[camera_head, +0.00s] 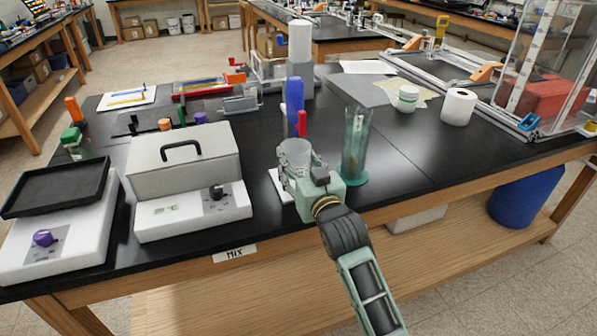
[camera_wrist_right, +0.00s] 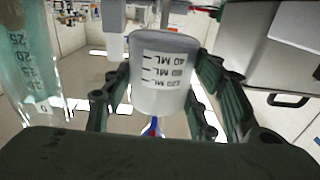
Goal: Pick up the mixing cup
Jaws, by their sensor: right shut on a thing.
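The mixing cup (camera_head: 295,152) is a small translucent cup near the front middle of the black bench. In the right wrist view the cup (camera_wrist_right: 162,75) shows printed ML marks and sits between the two dark fingers. My right gripper (camera_head: 297,172) is shut on the cup, with a finger on each side of it. The cup's base is partly hidden by the gripper in the head view, so I cannot tell whether it touches the white pad (camera_head: 281,185) below. My left gripper is not in view.
A tall green graduated cylinder (camera_head: 355,145) stands close to the right of the gripper. A white device with a grey lidded box (camera_head: 185,160) is at the left. A blue bottle (camera_head: 294,100) and a red object (camera_head: 301,123) stand behind.

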